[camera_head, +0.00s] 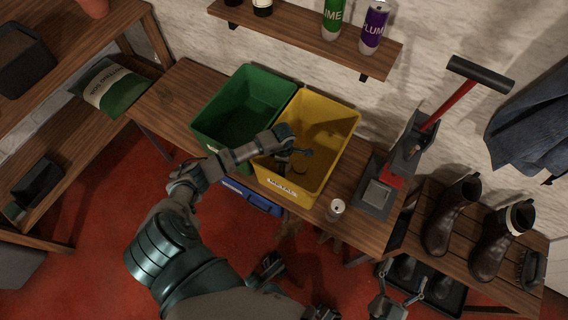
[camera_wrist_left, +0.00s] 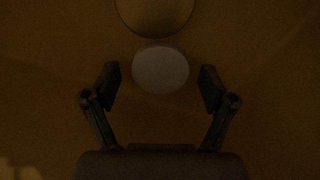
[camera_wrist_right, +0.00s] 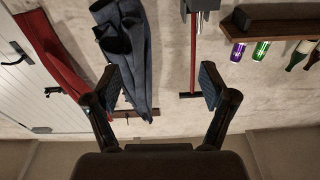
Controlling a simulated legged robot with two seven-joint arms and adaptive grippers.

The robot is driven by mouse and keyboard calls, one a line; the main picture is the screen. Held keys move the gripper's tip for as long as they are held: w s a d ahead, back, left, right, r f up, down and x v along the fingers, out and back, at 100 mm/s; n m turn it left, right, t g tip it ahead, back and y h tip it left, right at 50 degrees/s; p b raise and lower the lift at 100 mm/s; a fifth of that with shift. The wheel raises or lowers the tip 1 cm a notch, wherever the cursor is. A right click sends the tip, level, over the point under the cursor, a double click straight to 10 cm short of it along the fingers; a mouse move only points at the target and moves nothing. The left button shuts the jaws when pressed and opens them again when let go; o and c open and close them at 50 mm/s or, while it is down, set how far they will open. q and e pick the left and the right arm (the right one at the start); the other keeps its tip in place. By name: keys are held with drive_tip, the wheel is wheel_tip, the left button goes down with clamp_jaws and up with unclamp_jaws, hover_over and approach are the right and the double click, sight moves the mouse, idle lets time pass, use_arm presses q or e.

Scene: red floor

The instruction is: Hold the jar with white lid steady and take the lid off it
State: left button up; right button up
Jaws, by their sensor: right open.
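My left gripper (camera_head: 290,155) reaches down into the yellow bin (camera_head: 338,150). In the dark left wrist view my left gripper (camera_wrist_left: 160,88) is open, its fingers apart on either side of a pale round disc (camera_wrist_left: 160,70). This looks like a white lid seen from above, with gaps to both fingers. I cannot tell whether a jar is under it. A larger tan round thing (camera_wrist_left: 156,12) is cut off at the top edge. My right gripper (camera_head: 385,302) is open and empty low in the head view, apart from the bench; its fingers (camera_wrist_right: 160,88) also show spread in the right wrist view.
A green bin (camera_head: 208,120) stands left of the yellow one on the wooden bench (camera_head: 165,105). A silver can (camera_head: 337,207) stands at the bench's front edge. Spray cans (camera_head: 373,28) stand on the shelf above.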

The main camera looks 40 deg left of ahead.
use_arm(q)
drive_tip(key=shift+a, duration=0.2)
use_arm(e)
drive_tip(key=shift+a, duration=0.25)
use_arm(q)
wheel_tip(320, 180, up, 12)
drive_tip(key=p, duration=0.3)
use_arm(e)
drive_tip(key=s+d+f+g+h, duration=0.1)
drive_tip(key=s+d+f+g, duration=0.1)
drive_tip(key=f+g, duration=0.4)
drive_tip(key=shift+s+d+f+g+h, duration=0.15)
drive_tip(key=shift+s+f+g+h, duration=0.25)
drive_tip(key=shift+s+f, duration=0.55)
